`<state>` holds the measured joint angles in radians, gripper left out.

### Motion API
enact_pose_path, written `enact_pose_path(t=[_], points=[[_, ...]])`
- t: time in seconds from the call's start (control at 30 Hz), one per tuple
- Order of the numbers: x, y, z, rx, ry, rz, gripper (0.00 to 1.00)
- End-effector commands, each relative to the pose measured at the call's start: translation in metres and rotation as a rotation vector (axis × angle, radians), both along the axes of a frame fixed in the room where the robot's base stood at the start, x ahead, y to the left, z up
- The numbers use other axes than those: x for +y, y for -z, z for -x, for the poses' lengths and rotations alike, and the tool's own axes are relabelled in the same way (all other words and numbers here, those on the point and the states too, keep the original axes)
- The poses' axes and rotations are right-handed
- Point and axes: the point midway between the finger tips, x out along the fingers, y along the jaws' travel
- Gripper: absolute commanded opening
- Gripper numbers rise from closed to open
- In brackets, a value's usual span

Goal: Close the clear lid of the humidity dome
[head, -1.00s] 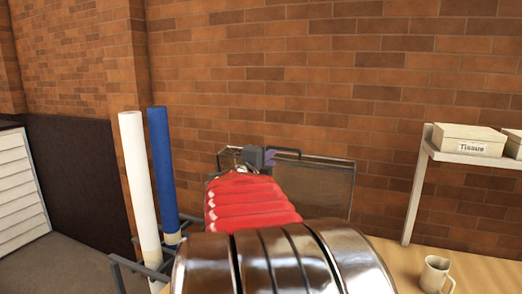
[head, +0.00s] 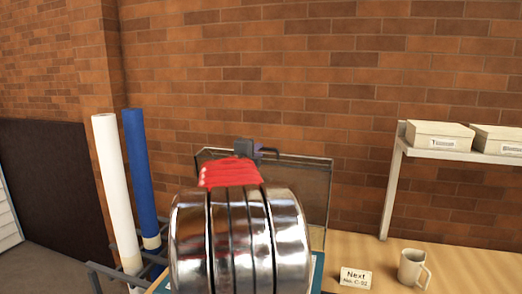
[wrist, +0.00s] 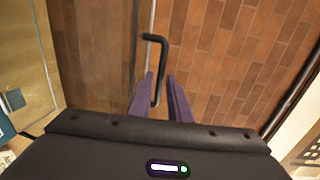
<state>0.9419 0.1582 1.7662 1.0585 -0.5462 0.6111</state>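The clear lid (head: 312,190) of the humidity dome stands raised as a dark-edged see-through panel near the brick wall in the head view. My arm hides its middle and most of the dome below. In the wrist view, the lid's black bar handle (wrist: 153,38) runs down between my fingers. My gripper (wrist: 160,76) has two purple fingers, apart, on either side of the handle's lower part, with a gap visible on the right. It is open around the handle. In the head view the gripper (head: 268,153) is small and partly hidden at the lid's top edge.
A wooden table (head: 450,265) holds a card (head: 355,277) and a mug (head: 413,268) at right. A shelf (head: 395,190) bears boxes (head: 440,135). White (head: 117,190) and blue (head: 140,175) rolls stand in a rack at left.

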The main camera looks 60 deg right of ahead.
Motion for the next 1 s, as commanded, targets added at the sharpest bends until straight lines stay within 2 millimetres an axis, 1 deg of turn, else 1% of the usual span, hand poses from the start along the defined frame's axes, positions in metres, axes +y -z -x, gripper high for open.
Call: enact_pose_path(t=[0.03,0.1,0.3,0.43,0.7,0.93,1.0], points=[[-0.008,0.001,0.0,0.0,0.002,0.0,0.17],[-0.016,0.002,-0.002,0.0,0.002,-0.001,0.17],[-0.034,0.002,-0.005,0.0,0.001,0.0,0.17],[-0.04,0.003,-0.006,0.0,0.001,0.0,0.17],[-0.04,0.003,-0.006,0.0,0.001,0.0,0.17],[-0.04,0.003,-0.006,0.0,0.001,0.0,0.01],[-0.04,0.003,-0.006,0.0,0.001,-0.001,0.0]])
